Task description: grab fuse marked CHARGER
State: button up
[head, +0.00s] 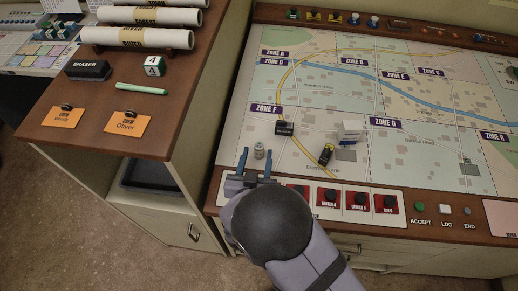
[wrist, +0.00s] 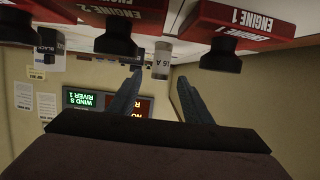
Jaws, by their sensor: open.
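A small pale grey cylinder, likely a fuse (head: 259,147), stands on the map board near its lower left edge. My gripper (head: 258,154) is open, with a blue-grey finger on either side of the cylinder in the head view. In the wrist view the gripper (wrist: 160,76) shows its fingertips spread, and the cylinder appears between and beyond them. I cannot tell whether either finger touches it.
Red labelled tiles with black knobs (head: 358,201) line the front edge beside my arm. A wooden shelf (head: 95,140) stands left.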

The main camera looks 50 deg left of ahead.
aim_at(258, 151)
jog(key=shift+f+p+x, duration=0.15)
jog(key=shift+p+x, duration=0.45)
jog(key=shift+x, duration=0.65)
jog(key=shift+f+p+x, duration=0.15)
jog(key=shift+p+x, duration=0.4)
jog(key=shift+x, duration=0.7)
jog(key=shift+c, duration=0.3)
grip_shut()
jog(key=shift+s, duration=0.1)
jog(key=shift+r, duration=0.2)
jog(key=shift+d+r+b, duration=0.1)
jog(key=shift+r+b, duration=1.15)
jog(key=shift+r, duration=3.55)
